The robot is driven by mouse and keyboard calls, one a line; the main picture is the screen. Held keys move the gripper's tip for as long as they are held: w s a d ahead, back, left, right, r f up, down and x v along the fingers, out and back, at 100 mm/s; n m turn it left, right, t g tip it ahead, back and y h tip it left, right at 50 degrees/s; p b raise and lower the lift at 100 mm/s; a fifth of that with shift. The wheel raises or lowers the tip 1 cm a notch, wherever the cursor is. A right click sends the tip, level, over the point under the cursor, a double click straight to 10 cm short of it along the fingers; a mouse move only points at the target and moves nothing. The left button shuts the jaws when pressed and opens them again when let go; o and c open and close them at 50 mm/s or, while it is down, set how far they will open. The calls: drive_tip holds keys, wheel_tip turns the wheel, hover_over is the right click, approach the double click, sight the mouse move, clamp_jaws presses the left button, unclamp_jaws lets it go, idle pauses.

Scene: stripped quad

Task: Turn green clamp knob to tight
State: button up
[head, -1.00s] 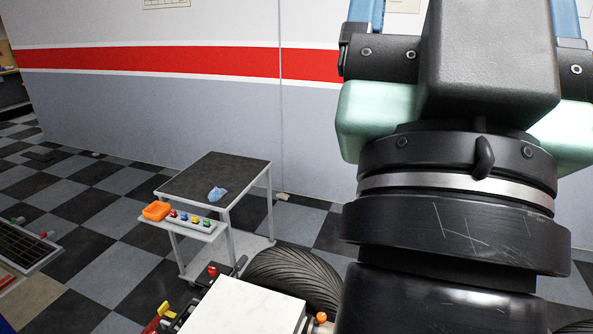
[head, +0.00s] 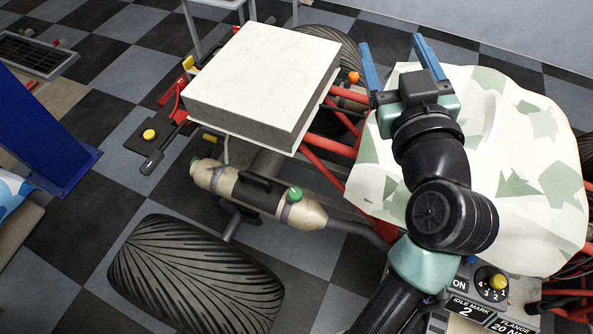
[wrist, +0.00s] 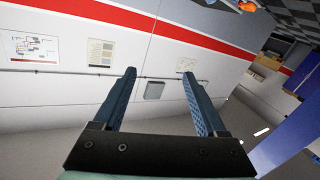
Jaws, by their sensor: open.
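A small green knob (head: 295,194) sits on a strap around the right part of a tan cylinder (head: 238,186) in the head view. I cannot read either one's turn position. My gripper (head: 391,44) is open and empty, up and to the right of the cylinder, with its blue fingers pointing away from it. In the wrist view my gripper (wrist: 159,72) shows its two fingers wide apart with only the distant wall between them. No green knob shows there.
A white box (head: 262,80) stands on the red frame (head: 325,145) behind the cylinder. A big tyre (head: 195,275) lies in front. A white-green camouflage cover (head: 520,150) is at the right, above a panel with a yellow dial (head: 497,282). A blue post (head: 40,130) stands left.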

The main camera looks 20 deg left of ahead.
drive_tip(key=s+a+f+n+g+y+b, duration=0.1)
drive_tip(key=s+f+n+g+y+b, duration=0.15)
drive_tip(key=f+b, duration=1.45)
drive_tip(key=g+y+b, duration=0.2)
drive_tip(key=y+b, duration=0.2)
drive_tip(key=b, duration=0.1)
approach(299, 200)
drive_tip(key=b+x, duration=0.1)
drive_tip(key=x, duration=1)
drive_tip(key=shift+w+a, duration=0.25)
clamp_jaws()
